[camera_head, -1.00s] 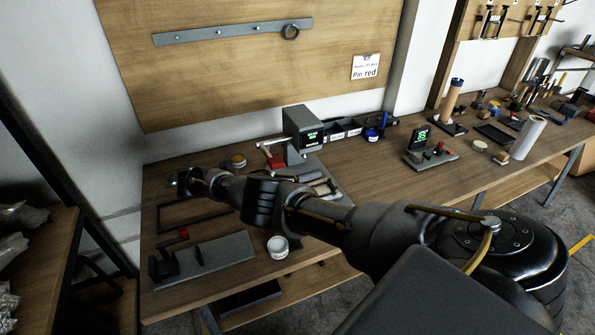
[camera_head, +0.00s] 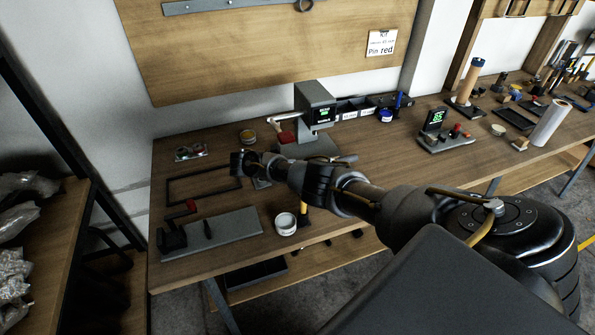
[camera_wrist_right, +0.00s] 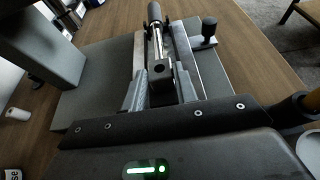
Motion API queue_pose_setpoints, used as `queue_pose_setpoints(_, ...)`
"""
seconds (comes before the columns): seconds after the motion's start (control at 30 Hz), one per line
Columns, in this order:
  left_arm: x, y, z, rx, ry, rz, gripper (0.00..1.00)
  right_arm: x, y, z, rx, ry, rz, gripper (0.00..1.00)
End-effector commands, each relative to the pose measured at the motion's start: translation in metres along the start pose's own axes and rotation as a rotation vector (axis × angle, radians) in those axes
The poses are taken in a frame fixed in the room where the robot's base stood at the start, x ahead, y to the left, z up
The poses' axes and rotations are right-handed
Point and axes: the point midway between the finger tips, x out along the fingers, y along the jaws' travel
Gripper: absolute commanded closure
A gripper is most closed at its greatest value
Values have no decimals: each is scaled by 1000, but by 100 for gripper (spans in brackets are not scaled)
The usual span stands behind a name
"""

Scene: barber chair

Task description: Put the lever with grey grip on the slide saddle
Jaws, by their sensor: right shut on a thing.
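The lever (camera_wrist_right: 157,42) shows in the right wrist view as a metal rod with a dark grey cylindrical grip at its far end. Its near end is a small block with a hole, between the silver fingers of my right gripper (camera_wrist_right: 160,80). The gripper is shut on the lever. Below and around it lie the grey base and rails of the slide (camera_wrist_right: 208,65). I cannot tell whether the lever touches the saddle. My left gripper is out of view.
A black knob (camera_wrist_right: 208,28) stands beside the slide. A white tin (camera_head: 285,224) and a yellow-handled tool (camera_head: 304,210) are in front. A grey fixture with a red handle (camera_head: 215,234) and a black frame (camera_head: 205,188) lie left. A small display stand (camera_head: 435,120) is right.

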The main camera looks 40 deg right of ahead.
Motion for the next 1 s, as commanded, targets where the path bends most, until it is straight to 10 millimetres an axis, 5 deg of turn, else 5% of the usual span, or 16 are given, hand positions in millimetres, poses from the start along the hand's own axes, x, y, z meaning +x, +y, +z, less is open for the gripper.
queue_pose_setpoints(0.37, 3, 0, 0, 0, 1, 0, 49, 2, 1, -3, 1, 2, 1, 100)
queue_pose_setpoints(0.4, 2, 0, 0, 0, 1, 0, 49, 2, 0, -3, 1, 3, 1, 67)
queue_pose_setpoints(0.53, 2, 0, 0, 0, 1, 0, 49, 2, 0, -3, 1, 3, 1, 50)
queue_pose_setpoints(0.87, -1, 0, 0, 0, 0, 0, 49, 0, 1, 1, 1, 2, 2, 50)
queue_pose_setpoints(1.0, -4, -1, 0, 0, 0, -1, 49, -16, 1, 1, 0, 4, 3, 50)
